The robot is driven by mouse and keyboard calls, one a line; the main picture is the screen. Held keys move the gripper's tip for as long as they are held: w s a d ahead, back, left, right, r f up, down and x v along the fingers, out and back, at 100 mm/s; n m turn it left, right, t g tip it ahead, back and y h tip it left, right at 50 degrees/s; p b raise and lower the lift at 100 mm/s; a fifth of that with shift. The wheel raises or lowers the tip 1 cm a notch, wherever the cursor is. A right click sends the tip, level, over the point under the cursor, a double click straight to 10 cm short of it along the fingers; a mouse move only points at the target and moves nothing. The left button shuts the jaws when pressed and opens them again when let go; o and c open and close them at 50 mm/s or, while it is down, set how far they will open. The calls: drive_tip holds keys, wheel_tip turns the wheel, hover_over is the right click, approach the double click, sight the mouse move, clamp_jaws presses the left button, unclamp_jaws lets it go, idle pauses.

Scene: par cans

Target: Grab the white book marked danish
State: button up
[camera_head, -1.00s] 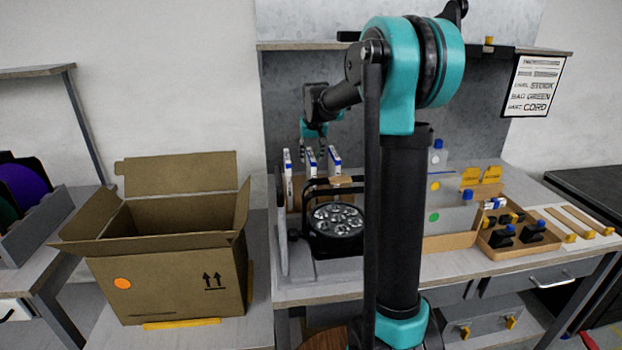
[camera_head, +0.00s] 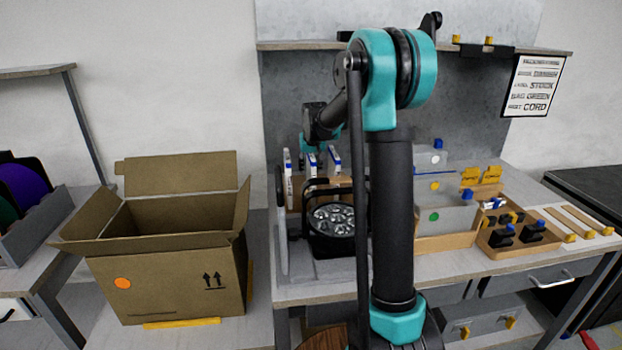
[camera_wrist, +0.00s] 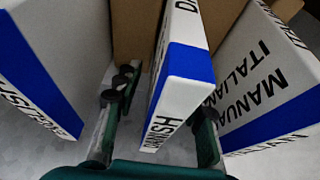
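The white book marked danish (camera_wrist: 176,92) stands upright in the middle of the wrist view, with a blue band; its lettering shows only in part, ending in "NISH". It is the middle of three books in the head view (camera_head: 312,165). My gripper (camera_wrist: 160,98) is open, one finger on each side of this book, with small gaps visible. A white book (camera_wrist: 45,75) with a blue band stands to the left. The book marked manual italian (camera_wrist: 262,75) stands to the right.
An open cardboard box (camera_head: 165,285) stands left of the bench. A round black lamp (camera_head: 335,222) sits just in front of the books. A wooden tray (camera_head: 500,248) with small parts lies to the right.

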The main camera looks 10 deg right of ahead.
drive_tip(key=shift+f, duration=0.25)
idle(0.3)
drive_tip(key=shift+c, duration=0.4)
clamp_jaws()
